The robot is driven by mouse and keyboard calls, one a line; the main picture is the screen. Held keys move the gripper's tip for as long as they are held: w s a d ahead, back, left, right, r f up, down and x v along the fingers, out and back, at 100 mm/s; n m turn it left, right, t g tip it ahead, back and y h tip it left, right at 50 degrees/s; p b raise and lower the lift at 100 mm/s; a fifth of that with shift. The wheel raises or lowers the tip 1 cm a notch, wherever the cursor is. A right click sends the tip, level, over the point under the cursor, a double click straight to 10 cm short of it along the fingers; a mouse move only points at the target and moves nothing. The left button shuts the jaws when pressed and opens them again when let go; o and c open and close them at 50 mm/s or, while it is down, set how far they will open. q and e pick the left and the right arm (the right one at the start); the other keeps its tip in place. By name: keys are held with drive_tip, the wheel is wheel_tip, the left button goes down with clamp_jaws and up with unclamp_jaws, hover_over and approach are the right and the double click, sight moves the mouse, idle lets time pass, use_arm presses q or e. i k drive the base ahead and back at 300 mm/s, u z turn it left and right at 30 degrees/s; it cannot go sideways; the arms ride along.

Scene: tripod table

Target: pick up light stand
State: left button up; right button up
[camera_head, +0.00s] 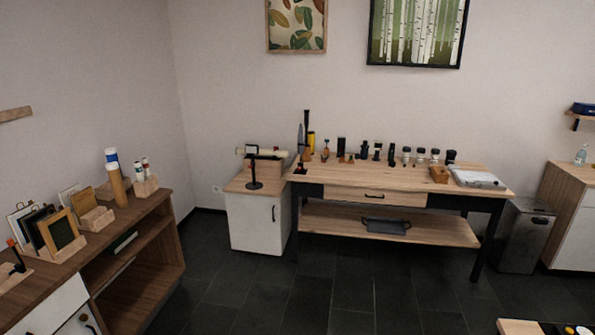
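A small black stand (254,168) with a round base and a thin upright post stands on top of the white cabinet (252,222), left of the workbench. It looks upright, and I cannot tell for sure that it is the light stand. A pale horizontal roll or bar (274,154) shows around its top; I cannot tell whether they touch. Neither of my grippers is in view.
A wooden workbench (390,192) with several small dark items stands against the back wall. A wooden shelf unit (150,225) is at left, a grey bin (524,236) at right. A table corner (515,327) shows bottom right. The dark tiled floor (300,295) between is clear.

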sight(254, 185)
drive_tip(key=i, duration=2)
drive_tip(key=u, duration=0.4)
drive_tip(key=i, duration=2.15)
drive_tip(key=u, duration=0.75)
drive_tip(key=i, duration=1.1)
drive_tip(key=u, duration=0.2)
